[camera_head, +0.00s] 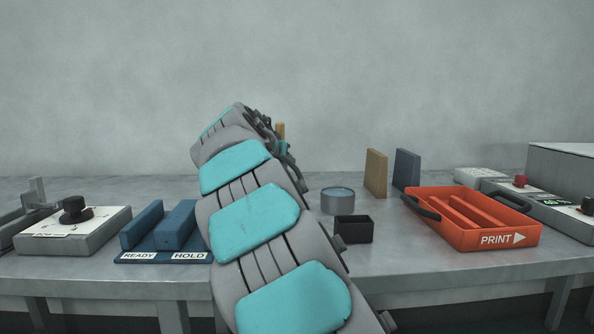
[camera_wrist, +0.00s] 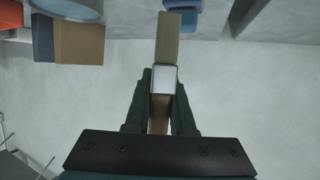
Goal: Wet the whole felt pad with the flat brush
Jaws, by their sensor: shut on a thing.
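My gripper (camera_wrist: 160,102) is shut on the flat brush (camera_wrist: 168,40). In the wrist view the tan bristles point up the picture, past a pale metal ferrule, and the wooden handle lies between the dark fingers. In the head view my arm hides most of the gripper (camera_head: 284,150), and a small tan end of the brush (camera_head: 280,130) shows above it. The brush is held in the air above the bench. A round grey tin (camera_head: 337,203) with a bluish top stands right of my arm. I cannot tell for sure which thing is the felt pad.
A blue READY/HOLD rack (camera_head: 163,257) is left of my arm. A black open box (camera_head: 353,230) stands before the tin. A tan board (camera_head: 376,173) and a blue board (camera_head: 406,170) stand upright behind. An orange PRINT tray (camera_head: 480,240) is right. Grey devices fill both ends.

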